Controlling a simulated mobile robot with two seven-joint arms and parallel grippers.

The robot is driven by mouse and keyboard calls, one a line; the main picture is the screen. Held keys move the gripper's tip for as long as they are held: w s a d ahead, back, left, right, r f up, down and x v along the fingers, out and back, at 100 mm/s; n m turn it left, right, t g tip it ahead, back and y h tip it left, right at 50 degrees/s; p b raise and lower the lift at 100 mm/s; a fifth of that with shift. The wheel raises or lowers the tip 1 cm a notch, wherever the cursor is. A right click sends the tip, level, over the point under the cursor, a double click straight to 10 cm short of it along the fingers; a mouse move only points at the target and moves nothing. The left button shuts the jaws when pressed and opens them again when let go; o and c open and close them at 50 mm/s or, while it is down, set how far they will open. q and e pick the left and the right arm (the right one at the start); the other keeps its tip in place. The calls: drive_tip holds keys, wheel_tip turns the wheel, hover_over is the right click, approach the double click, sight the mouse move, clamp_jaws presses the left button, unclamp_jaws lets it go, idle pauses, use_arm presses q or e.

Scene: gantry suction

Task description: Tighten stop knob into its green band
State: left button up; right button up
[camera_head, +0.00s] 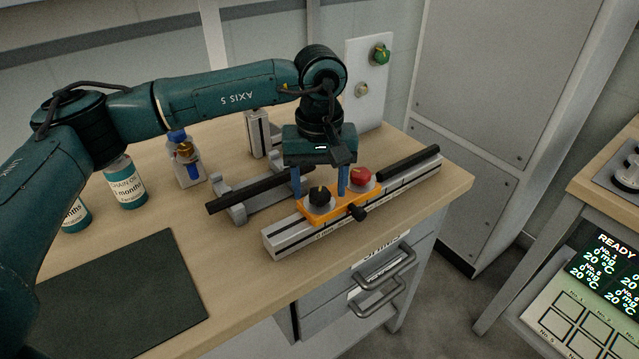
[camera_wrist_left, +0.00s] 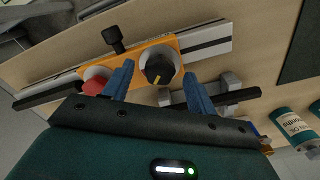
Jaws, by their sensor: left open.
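A black knob with a yellow pointer mark (camera_head: 320,196) stands on an orange carriage (camera_head: 339,206) on a grey slotted rail (camera_head: 285,240). In the left wrist view the black knob (camera_wrist_left: 160,68) sits on a pale disc between my blue fingers. My left gripper (camera_head: 319,185) is open, pointing down, with one finger on each side of the black knob; I cannot tell whether either touches it. A red knob (camera_head: 361,175) stands beside it on the carriage. A small black side knob (camera_head: 357,212) sticks out of the carriage's front. I cannot make out a green band.
A black rod (camera_head: 240,199) lies across grey holders behind the rail, and another black bar (camera_head: 409,163) lies at its right end. Bottles (camera_head: 125,187) and a dark mat (camera_head: 120,295) are at left. A white panel with a green button (camera_head: 380,54) stands behind.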

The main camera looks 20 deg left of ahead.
sight(320, 192)
use_arm(q)
wheel_tip(320, 192, up, 13)
drive_tip(key=shift+f, duration=0.15)
idle(0.4)
